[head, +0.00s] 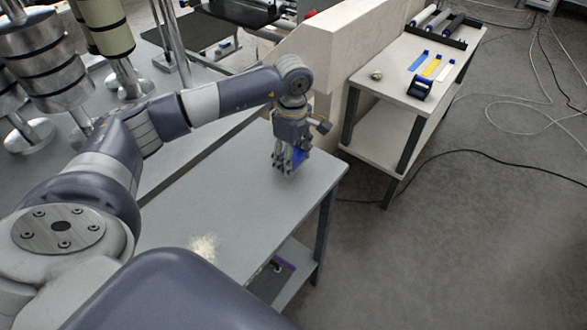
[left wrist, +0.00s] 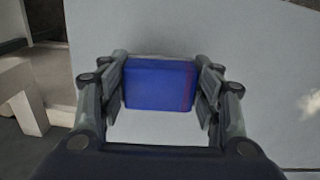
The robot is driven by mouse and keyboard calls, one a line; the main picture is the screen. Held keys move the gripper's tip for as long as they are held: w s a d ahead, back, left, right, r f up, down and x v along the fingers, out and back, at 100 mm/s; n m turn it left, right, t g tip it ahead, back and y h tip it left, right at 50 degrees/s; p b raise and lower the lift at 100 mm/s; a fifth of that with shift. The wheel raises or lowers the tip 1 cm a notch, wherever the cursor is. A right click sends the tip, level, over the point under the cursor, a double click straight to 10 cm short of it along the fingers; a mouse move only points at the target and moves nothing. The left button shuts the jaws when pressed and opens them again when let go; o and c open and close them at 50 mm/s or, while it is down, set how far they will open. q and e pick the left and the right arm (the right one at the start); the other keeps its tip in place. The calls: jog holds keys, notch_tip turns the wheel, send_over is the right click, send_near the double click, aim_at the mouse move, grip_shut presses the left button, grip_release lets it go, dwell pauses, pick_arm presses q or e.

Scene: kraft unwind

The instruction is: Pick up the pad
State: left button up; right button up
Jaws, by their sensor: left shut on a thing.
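The pad is a blue block (left wrist: 158,85) with a thin reddish line near one end, seen between the fingers in the left wrist view. In the head view a bit of the blue pad (head: 298,157) shows between the fingers. My left gripper (head: 288,168) points down over the grey table near its right end and is shut on the pad. The fingers of my left gripper (left wrist: 160,92) sit at both ends of the pad. I cannot tell whether the pad touches the table. My right gripper is not in view.
The grey table (head: 225,200) is mostly bare, with a pale fuzzy patch (head: 204,247) near its front edge. A side cart (head: 395,85) at the right carries blue, yellow and white strips, a dark tape dispenser (head: 419,88) and rollers. Metal posts with rolls stand at the left. Cables lie on the floor.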

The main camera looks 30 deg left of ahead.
pick_arm(q)
jog(key=s+b, duration=0.2)
jog(key=s, duration=0.3)
jog(key=s+d+b, duration=0.1)
jog(key=s, duration=0.4)
jog(key=s+r+b, duration=0.1)
jog(key=s+b, duration=0.1)
jog(key=s, duration=0.3)
jog(key=shift+d+b, duration=0.3)
jog(key=shift+s+r, duration=0.1)
jog(key=shift+s, duration=0.25)
jog(key=shift+o, duration=0.7)
jog(key=shift+d, duration=0.15)
